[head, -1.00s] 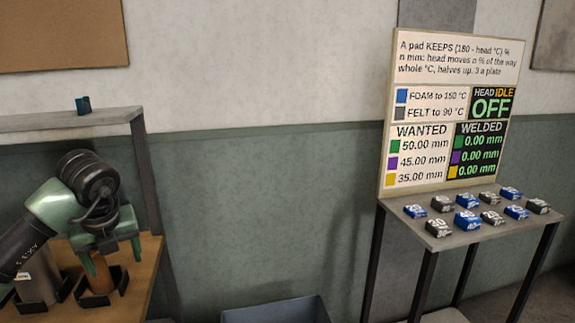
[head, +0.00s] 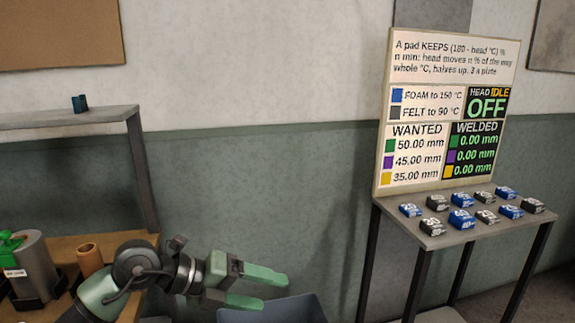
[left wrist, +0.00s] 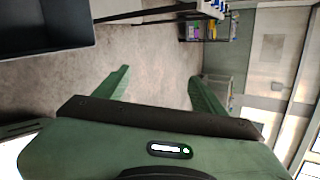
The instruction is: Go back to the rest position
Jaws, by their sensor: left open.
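My left gripper (head: 262,288) reaches to the right past the wooden bench (head: 70,245), above the dark bin on the floor. Its two green fingers are spread with nothing between them. In the left wrist view the fingers (left wrist: 158,88) stand apart over bare floor. A brown cylinder (head: 90,260) stands on the bench beside my left arm, apart from the gripper. A larger grey cylinder (head: 35,265) with a label stands to its left in a dark holder. My right gripper does not show.
A grey-blue bin (head: 290,309) is below the gripper. On the right, a stand (head: 400,228) bears several blue and dark pads (head: 462,219) and a sign board (head: 450,110) reading head idle, OFF. The wall between is clear.

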